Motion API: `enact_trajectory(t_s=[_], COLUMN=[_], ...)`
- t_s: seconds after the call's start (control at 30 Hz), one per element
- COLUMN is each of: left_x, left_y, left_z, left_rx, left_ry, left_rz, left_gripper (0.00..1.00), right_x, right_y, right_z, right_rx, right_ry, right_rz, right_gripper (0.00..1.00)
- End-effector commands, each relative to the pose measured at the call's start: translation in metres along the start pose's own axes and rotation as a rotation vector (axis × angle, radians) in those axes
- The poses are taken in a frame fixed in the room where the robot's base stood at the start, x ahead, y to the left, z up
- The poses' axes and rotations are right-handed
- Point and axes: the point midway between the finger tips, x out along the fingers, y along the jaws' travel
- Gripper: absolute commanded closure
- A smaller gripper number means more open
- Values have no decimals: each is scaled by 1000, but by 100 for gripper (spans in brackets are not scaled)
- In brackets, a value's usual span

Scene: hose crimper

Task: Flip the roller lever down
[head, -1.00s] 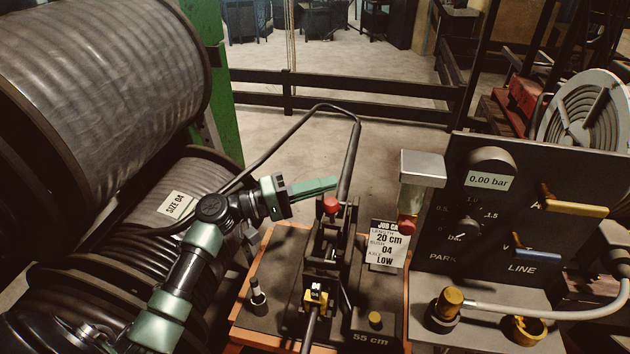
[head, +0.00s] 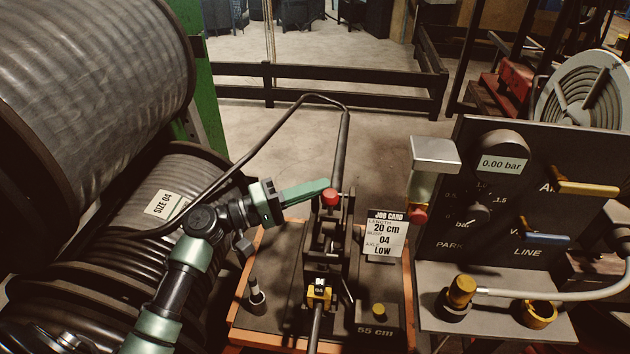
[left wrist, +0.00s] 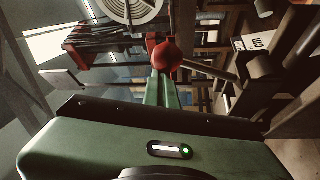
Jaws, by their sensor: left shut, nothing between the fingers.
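The roller lever's red ball knob (head: 331,197) stands up at the top of the black roller frame (head: 327,240) in the middle of the bench. My left gripper (head: 326,184) has its green fingers shut and empty. In the head view its fingertips are just above and behind the knob. In the left wrist view the red knob (left wrist: 166,56) shows at the tips of the closed fingers (left wrist: 161,88). Whether they touch it is unclear. The hose runs up behind the frame. My right gripper is out of view.
A job card (head: 387,236) stands right of the frame. A control panel (head: 490,215) with a gauge and coloured handles fills the right side. Large hose reels (head: 90,80) crowd the left. A short post (head: 256,292) stands on the bench's left.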

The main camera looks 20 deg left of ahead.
Motion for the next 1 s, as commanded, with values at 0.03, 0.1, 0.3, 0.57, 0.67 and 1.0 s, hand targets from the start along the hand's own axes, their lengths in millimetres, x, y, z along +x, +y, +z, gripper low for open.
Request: enact_trajectory(t_s=[0.03,0.1,0.3,0.57,0.67,1.0], left_x=[1,1,6,15,18,26], left_y=[-4,1,37,101,125,182], left_z=[8,6,-4,-23,-31,-46], left_rx=[-6,-4,2,5,6,2], left_ry=[-20,-21,-18,-10,-7,-2], left_rz=[-8,-8,-4,-3,-1,-1], left_gripper=[100,100,100,100,100,100], right_x=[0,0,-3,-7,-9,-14], right_y=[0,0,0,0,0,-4], right_z=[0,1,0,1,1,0], right_rx=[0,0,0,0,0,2], right_ry=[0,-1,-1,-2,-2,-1], right_rz=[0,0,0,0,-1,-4], right_gripper=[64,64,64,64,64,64])
